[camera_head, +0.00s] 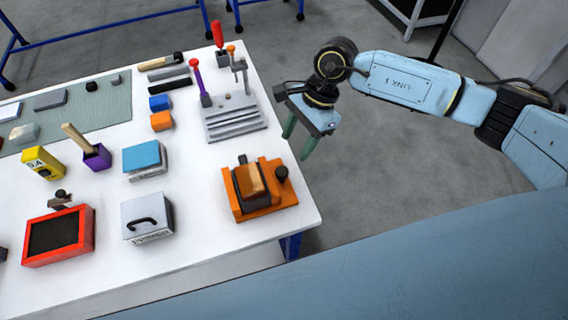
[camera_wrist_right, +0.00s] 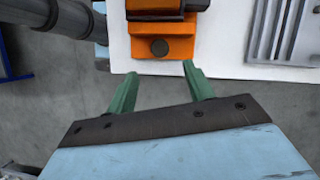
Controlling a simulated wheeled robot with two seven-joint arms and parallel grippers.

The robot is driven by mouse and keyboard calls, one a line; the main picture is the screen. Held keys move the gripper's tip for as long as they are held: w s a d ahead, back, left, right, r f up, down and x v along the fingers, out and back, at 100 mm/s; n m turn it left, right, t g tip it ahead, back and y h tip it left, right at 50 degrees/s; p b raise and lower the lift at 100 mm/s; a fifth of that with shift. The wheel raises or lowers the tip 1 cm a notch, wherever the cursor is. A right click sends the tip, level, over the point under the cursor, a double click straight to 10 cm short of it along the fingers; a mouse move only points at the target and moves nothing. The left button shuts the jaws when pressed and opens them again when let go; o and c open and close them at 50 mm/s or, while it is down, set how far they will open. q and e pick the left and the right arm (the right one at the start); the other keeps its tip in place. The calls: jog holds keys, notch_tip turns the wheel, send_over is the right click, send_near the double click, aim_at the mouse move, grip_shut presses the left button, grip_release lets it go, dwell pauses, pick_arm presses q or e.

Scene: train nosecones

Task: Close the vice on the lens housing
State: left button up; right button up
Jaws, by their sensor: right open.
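The orange vice (camera_head: 262,208) sits at the right front corner of the white table. A dark-sided block with a tan-orange top, which looks like the lens housing (camera_head: 252,181), sits in it; I cannot tell whether the jaws touch it. The vice's dark round knob (camera_head: 282,172) is on its right side. In the right wrist view the vice (camera_wrist_right: 148,48) and knob (camera_wrist_right: 159,47) lie just beyond the fingertips. My right gripper (camera_head: 297,150) is open and empty, off the table's right edge, with green fingers apart (camera_wrist_right: 160,73). My left gripper is not in view.
A grey grooved fixture (camera_head: 234,118) stands behind the vice near the table edge. A white box with a black handle (camera_head: 148,218) and a blue-topped block (camera_head: 142,158) stand to its left. The floor right of the table is clear.

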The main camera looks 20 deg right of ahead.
aim_at(282, 170)
jog(key=x, duration=0.9)
jog(key=shift+a+p, duration=0.15)
jog(key=shift+p, duration=0.25)
jog(key=c, duration=1)
jog(key=shift+o, duration=0.2)
jog(key=shift+s+m+t+p, duration=0.1)
jog(key=shift+m+t+p, duration=0.4)
jog(key=shift+m, duration=1.1)
jog(key=o, duration=1)
jog(key=shift+c, duration=0.2)
